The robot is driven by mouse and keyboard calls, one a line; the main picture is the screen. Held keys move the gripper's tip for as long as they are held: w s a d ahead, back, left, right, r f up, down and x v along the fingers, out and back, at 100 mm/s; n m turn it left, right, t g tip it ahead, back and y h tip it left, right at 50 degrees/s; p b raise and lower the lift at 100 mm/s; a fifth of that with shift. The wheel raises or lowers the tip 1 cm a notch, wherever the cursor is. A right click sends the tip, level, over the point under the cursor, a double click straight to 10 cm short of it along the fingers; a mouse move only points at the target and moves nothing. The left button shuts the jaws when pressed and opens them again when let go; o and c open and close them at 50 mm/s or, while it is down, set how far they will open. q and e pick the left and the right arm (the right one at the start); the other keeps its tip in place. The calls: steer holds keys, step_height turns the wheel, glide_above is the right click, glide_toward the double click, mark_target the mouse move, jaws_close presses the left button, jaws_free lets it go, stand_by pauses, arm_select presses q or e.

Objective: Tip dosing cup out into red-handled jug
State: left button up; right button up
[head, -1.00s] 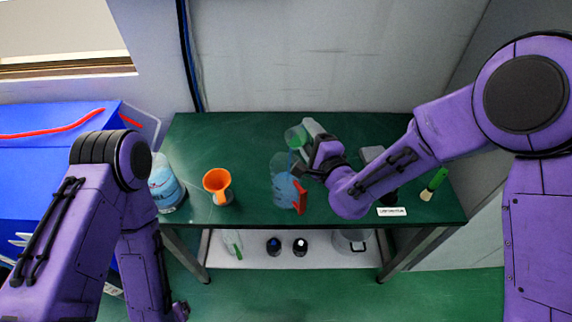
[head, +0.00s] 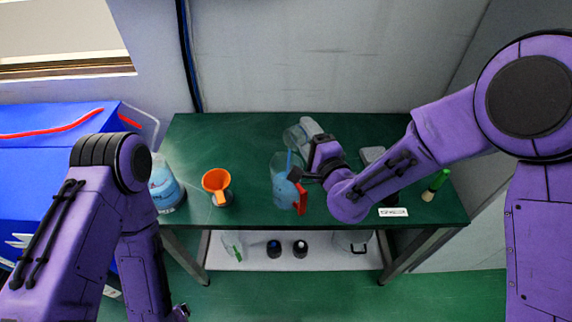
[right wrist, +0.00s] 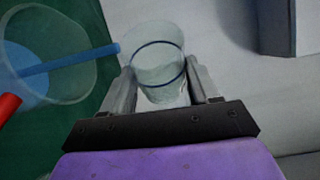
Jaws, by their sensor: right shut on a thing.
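The dosing cup (head: 295,138) is clear, with a dark blue ring round it in the right wrist view (right wrist: 158,58). My right gripper (head: 304,150) is shut on it and holds it tilted above the jug; its fingers (right wrist: 163,72) press both sides. The cup looks clear inside. The red-handled jug (head: 284,185) stands on the bench with blue liquid in it, its red handle (head: 300,199) towards the front right. A thin blue streak runs between the cup's rim and the jug; I cannot tell whether it is liquid or a rod.
An orange funnel (head: 216,185) and a large container of blue liquid (head: 166,186) stand left on the green bench (head: 250,135). A green-handled brush (head: 435,184) and white label (head: 393,212) lie right. Several items stand on the lower shelf.

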steer(key=shift+s+a+r+n+t+b, duration=0.15)
steer(key=shift+r+n+t+b, duration=0.15)
steer(key=shift+n+b, duration=0.5)
stand_by(0.5)
